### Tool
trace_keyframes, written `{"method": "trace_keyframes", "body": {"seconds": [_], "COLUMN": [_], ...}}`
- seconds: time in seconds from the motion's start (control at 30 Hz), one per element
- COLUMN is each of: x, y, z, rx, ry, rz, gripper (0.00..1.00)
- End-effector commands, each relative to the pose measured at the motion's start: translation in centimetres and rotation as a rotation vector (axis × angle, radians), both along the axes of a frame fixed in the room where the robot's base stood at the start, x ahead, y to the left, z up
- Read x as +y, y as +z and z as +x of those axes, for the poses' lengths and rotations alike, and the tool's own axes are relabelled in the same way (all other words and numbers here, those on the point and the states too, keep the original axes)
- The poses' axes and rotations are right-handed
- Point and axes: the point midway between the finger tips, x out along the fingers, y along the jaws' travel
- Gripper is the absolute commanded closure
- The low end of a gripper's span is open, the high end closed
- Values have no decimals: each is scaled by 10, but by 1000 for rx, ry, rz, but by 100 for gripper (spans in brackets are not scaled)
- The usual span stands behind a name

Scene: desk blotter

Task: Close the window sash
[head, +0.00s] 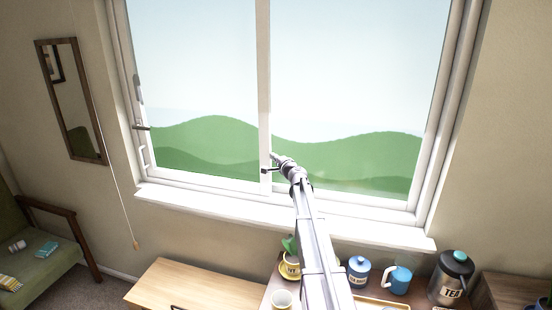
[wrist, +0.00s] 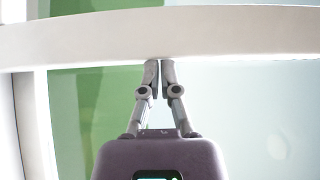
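The window sash (head: 264,60) shows a white upright stile near the middle of the white window frame (head: 453,110). Glass and green hills show on both sides of it. How far the sash stands from the frame's side I cannot tell. My gripper (head: 275,166) is at the lower part of this stile, on its right side. In the wrist view, my gripper's two fingers (wrist: 159,68) are together with only a thin gap and hold nothing visible. Their tips reach the edge of a white bar (wrist: 230,32), seemingly the stile; contact is not certain.
A white sill (head: 300,222) runs below the window. Under it are a wooden top (head: 190,290), a blue canister (head: 358,271), a blue mug (head: 398,279), a yellow cup (head: 291,267) and a tea canister (head: 451,277). A cord (head: 118,185) hangs at the left.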

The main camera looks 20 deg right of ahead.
Motion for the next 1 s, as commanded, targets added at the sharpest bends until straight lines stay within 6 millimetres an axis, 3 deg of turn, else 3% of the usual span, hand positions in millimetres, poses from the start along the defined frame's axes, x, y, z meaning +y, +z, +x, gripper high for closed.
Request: {"method": "trace_keyframes", "body": {"seconds": [0.4, 0.8, 1.0], "x": [-26, -30, -32], "y": [2, 2, 2], "z": [-19, -90, -111], "rx": [-3, -2, -2], "ry": [3, 3, 4], "rz": [0, 0, 0], "gripper": [100, 100, 100]}}
